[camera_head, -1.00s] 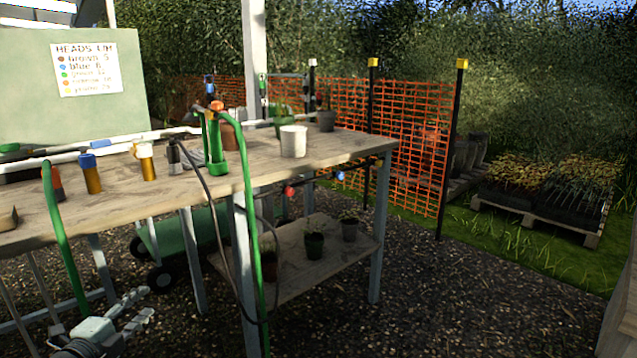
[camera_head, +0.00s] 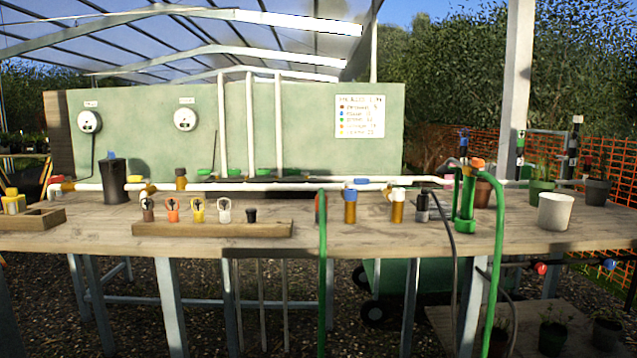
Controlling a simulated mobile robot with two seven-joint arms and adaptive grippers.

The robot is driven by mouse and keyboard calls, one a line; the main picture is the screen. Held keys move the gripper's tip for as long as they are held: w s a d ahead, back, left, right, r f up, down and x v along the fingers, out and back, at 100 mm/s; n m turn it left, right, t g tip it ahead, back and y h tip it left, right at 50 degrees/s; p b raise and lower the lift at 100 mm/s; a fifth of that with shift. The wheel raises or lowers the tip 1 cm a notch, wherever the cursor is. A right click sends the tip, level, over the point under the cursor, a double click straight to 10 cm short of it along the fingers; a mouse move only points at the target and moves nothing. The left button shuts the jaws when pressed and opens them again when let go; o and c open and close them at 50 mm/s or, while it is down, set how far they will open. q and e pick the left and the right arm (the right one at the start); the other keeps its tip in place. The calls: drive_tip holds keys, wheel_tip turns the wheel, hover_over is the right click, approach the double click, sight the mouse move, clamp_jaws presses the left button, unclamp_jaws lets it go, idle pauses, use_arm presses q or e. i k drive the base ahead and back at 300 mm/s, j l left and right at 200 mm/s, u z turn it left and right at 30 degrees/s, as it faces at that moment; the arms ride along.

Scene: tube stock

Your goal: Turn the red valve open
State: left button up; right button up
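A small red round knob (camera_head: 541,268), which looks like the red valve, sits on a dark pipe below the table top at the right. A blue knob (camera_head: 610,264) is on the same line further right. The red knob is small here, and I cannot tell whether it is open or shut. Neither of my grippers is in view, so nothing shows near the knob.
The long wooden table (camera_head: 390,235) spans the view. A green hose (camera_head: 496,270) hangs over its front edge, left of the red knob; another green hose (camera_head: 323,270) hangs further left. A white pot (camera_head: 556,212) stands above the knob. Potted plants stand on a lower shelf (camera_head: 450,318).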

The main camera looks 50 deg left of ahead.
sight(50, 180)
drive_tip(key=u, duration=1.05)
drive_tip(key=j+u, duration=0.1)
drive_tip(key=u, duration=0.3)
drive_tip(key=j+u, duration=0.1)
drive_tip(key=u, duration=0.65)
drive_tip(key=i+j+u, duration=0.1)
drive_tip(key=u, duration=0.3)
drive_tip(key=i+j, duration=0.2)
drive_tip(key=j, duration=0.15)
drive_tip(key=i+j, duration=0.2)
drive_tip(key=j, duration=0.15)
drive_tip(key=i+j+u, duration=0.6)
drive_tip(key=u, duration=0.15)
drive_tip(key=i+j+u, duration=0.1)
drive_tip(key=i+u, duration=0.75)
drive_tip(key=i+j+z, duration=0.1)
drive_tip(key=i, duration=0.4)
drive_tip(key=i+j+z, duration=0.15)
drive_tip(key=i, duration=0.35)
drive_tip(key=i+j+z, duration=0.1)
drive_tip(key=i+j, duration=0.15)
drive_tip(key=i, duration=0.2)
drive_tip(key=i+z, duration=0.2)
drive_tip(key=z, duration=0.2)
drive_tip(key=i+j+z, duration=0.1)
drive_tip(key=z, duration=0.25)
drive_tip(key=i+j+z, duration=0.15)
drive_tip(key=z, duration=0.25)
drive_tip(key=i+j+z, duration=0.2)
drive_tip(key=z, duration=0.15)
